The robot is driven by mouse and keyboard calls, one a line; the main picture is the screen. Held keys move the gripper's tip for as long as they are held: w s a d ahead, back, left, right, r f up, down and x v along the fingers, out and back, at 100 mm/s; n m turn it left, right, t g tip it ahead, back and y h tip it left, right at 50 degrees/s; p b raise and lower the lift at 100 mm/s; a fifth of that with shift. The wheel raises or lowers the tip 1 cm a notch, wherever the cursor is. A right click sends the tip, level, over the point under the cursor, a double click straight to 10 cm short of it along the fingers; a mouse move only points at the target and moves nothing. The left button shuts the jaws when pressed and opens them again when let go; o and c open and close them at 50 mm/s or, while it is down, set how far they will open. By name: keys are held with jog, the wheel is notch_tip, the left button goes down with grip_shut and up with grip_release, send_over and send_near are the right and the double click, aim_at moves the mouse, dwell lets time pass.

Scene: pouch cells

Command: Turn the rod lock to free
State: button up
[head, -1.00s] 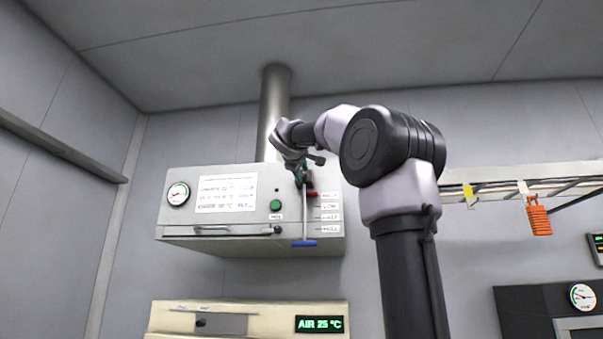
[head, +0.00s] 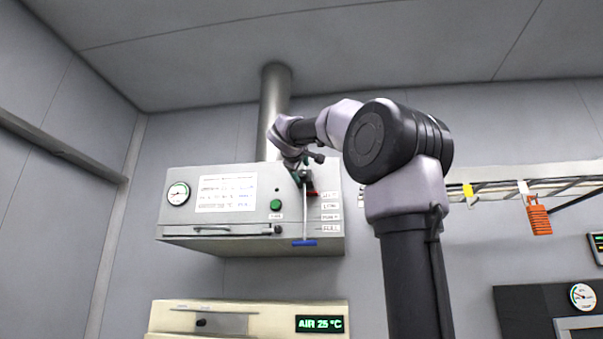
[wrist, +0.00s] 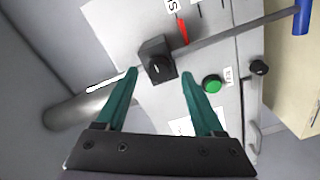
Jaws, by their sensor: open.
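The grey-white wall cabinet (head: 240,232) carries a thin rod (head: 305,215) hanging down to a blue handle (head: 304,242). In the wrist view the rod (wrist: 235,34) runs from a black block (wrist: 157,62) to the blue handle (wrist: 303,17). A red pointer (wrist: 183,30) sits beside the block, and also shows in the head view (head: 313,193). My gripper (wrist: 160,73) is open, its green fingertips either side of the block's lower part in the picture; I cannot tell whether they touch it. In the head view my gripper (head: 300,174) is at the rod's top, partly hidden.
A green button (wrist: 212,83) and a small black knob (wrist: 258,67) are near my right finger. A round gauge (head: 178,193) and a printed panel (head: 226,194) are on the cabinet's left. A grey pipe (head: 273,110) rises behind. An orange lock (head: 539,217) hangs at right.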

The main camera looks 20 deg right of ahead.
jog(key=v, duration=0.9)
jog(key=shift+a, duration=0.1)
jog(key=s+a+f+m+g+y, duration=0.2)
jog(key=s+a+f+m+y, duration=0.1)
jog(key=f, duration=1.3)
jog(key=s+a+f+m+g+y, duration=0.3)
jog(key=s+f+y, duration=0.2)
jog(key=f, duration=1.2)
jog(key=s+a+f+m+g+y, duration=0.2)
jog(key=s+f, duration=0.7)
jog(key=f, duration=0.7)
jog(key=shift+s+a+f+m+g+y, duration=0.2)
jog(key=shift+a+m+g+y, duration=0.25)
jog(key=shift+m+y, duration=0.55)
